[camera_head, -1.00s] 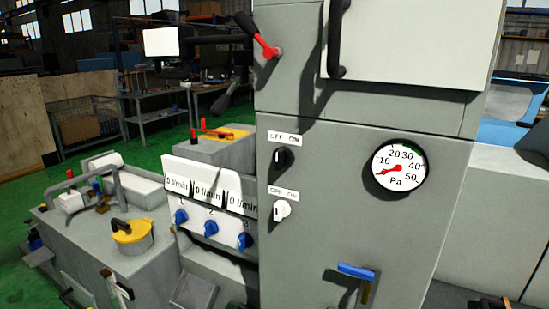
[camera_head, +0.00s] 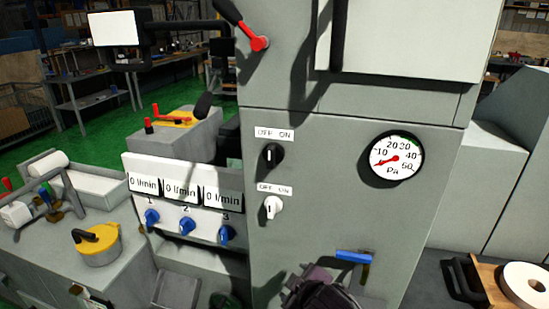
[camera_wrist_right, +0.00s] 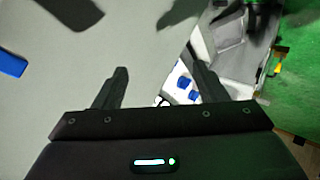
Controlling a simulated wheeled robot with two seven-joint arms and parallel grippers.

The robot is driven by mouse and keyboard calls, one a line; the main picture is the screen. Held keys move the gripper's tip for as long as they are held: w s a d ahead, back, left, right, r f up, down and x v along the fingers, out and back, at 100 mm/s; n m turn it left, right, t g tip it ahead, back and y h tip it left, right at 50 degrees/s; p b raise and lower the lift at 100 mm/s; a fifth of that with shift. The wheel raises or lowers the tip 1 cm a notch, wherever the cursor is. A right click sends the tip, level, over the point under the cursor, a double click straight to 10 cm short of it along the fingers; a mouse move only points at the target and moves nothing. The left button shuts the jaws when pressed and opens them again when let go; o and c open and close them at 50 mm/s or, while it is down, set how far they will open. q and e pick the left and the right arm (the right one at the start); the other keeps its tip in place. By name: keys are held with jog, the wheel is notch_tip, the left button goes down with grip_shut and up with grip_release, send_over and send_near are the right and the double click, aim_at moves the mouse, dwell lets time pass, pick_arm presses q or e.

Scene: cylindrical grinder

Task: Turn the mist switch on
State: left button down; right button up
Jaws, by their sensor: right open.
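Two rotary switches sit on the grey cabinet front: a black knob (camera_head: 270,155) above and a white knob (camera_head: 272,207) below. Each has an OFF/ON label above it. I cannot read which one is the mist switch, nor its setting for certain. My right gripper (camera_wrist_right: 160,72) is open, with nothing visible between its fingers, in front of the grey panel in the right wrist view. In the head view, a dark part of my right arm shows at the bottom, below the switches. My left gripper is out of view.
A blue-handled lever (camera_head: 354,257) sticks out below the round Pa gauge (camera_head: 396,160). Blue flow knobs (camera_head: 187,226) sit on a white panel to the left. A red-tipped lever (camera_head: 258,43) is above the switches. A grinding wheel (camera_head: 527,286) lies at right.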

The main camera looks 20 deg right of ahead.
jog(key=w+r+n+t+y, duration=0.1)
jog(key=w+r+n+t, duration=0.15)
jog(key=r, duration=0.55)
jog(key=w+r+n+t, duration=0.2)
jog(key=r+n+t, duration=0.15)
jog(key=r, duration=0.55)
jog(key=n+t+y+p, duration=0.1)
jog(key=n+y, duration=0.2)
jog(key=n, duration=0.3)
send_near(273, 160)
jog(key=x, duration=0.2)
jog(key=p+x, duration=0.3)
jog(key=x, duration=0.4)
jog(key=shift+w, duration=0.35)
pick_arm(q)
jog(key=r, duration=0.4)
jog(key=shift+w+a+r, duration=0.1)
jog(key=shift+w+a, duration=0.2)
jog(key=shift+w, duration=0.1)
pick_arm(e)
jog(key=shift+c, duration=0.2)
